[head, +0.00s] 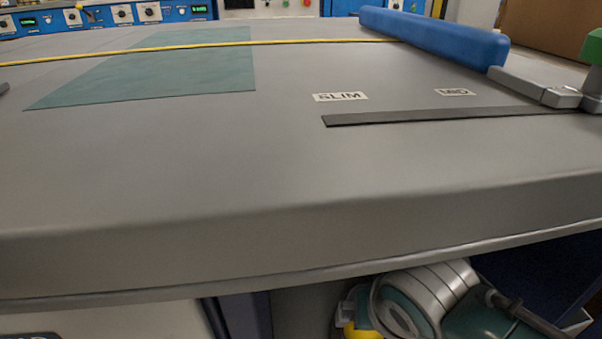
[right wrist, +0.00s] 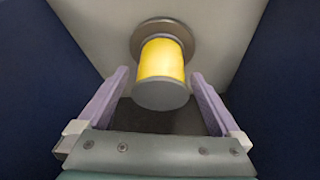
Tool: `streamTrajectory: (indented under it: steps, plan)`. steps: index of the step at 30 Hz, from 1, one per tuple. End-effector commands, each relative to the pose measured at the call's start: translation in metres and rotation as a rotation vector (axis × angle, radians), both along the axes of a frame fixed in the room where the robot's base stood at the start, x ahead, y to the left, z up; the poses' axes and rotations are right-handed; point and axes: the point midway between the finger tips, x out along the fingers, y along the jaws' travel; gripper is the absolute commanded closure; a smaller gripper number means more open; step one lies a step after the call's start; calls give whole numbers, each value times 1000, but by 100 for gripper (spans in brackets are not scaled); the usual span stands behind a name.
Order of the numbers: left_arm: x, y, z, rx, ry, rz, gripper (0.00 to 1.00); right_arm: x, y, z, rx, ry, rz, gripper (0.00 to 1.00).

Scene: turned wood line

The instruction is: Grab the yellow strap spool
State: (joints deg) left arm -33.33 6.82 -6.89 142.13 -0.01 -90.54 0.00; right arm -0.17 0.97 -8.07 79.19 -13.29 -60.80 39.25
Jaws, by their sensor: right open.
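The yellow strap spool (right wrist: 162,62) has a yellow middle between a wide grey-brown flange at the far end and a grey flange at the near end. It is in the upper middle of the right wrist view. My right gripper (right wrist: 160,76) is open, with its two pale purple fingers apart on either side of the spool's near end. I see no clear contact. In the head view my right arm is below the table edge, and a bit of yellow (head: 362,331) shows beside it, mostly hidden. My left gripper is not in view.
Dark blue walls (right wrist: 35,90) flank the spool, with a pale surface (right wrist: 220,30) behind it. The grey table (head: 200,160) overhangs my right arm. On it are a blue bar (head: 435,38), a dark strip (head: 440,116) and a green mat (head: 180,75).

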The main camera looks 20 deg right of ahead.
Motion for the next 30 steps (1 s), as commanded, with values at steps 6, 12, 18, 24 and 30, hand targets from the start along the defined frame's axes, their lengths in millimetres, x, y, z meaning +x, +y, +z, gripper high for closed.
streamTrajectory:
  steps: [6, 12, 18, 24, 30]
  plan:
    - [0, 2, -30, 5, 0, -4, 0, 10, -3, -30, -2, -2, 0, 0]
    - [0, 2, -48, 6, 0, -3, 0, 18, -6, -50, 0, -1, 0, 0]
    - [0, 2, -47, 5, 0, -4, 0, 19, -7, -49, 0, -1, 0, 0]
    - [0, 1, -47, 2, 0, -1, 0, 19, -7, -49, 0, -1, 0, 14]
    - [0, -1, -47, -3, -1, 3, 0, 19, -7, -49, 0, -1, 0, 36]
